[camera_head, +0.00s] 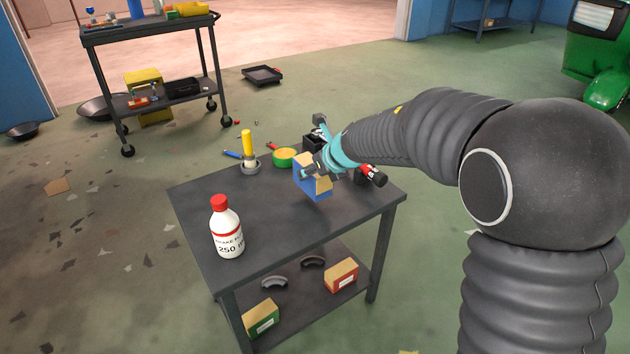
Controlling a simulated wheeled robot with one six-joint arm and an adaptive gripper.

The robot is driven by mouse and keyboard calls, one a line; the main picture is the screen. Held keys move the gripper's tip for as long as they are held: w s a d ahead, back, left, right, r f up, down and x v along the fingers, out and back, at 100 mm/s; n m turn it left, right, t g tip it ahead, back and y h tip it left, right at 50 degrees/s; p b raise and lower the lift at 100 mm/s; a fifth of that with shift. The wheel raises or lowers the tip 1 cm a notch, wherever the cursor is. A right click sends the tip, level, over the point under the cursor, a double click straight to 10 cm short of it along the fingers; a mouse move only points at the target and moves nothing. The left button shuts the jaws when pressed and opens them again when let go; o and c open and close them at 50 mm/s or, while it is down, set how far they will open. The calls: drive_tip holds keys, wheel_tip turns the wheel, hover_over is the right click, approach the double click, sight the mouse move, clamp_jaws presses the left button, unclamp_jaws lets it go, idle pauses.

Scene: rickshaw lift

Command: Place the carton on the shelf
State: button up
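A blue carton (322,189) with tan parts is at the right-hand part of the dark table top (270,222). My gripper (315,146) reaches in from the right, with teal parts and grey fingers. Its fingers look spread apart. The nearer finger overlaps the carton's upper part in the picture; whether it touches the carton cannot be told. The gripper hides part of the carton. The table's lower shelf (308,298) holds a green carton (261,318) at the left and a red carton (341,276) at the right.
A white bottle with a red cap (227,232) stands at the table's front left. Two dark curved parts (274,282) (313,262) rest on the lower shelf.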

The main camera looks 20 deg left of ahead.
drive_tip(key=shift+f+b, duration=0.5)
drive_tip(key=shift+f, duration=1.15)
drive_tip(key=shift+f, duration=0.2)
drive_tip(key=o, duration=1.6)
drive_tip(key=shift+c, duration=0.2)
drive_tip(key=shift+r, duration=0.1)
drive_tip(key=shift+r, duration=0.2)
drive_tip(key=p+v, duration=0.1)
drive_tip(key=v, duration=1.1)
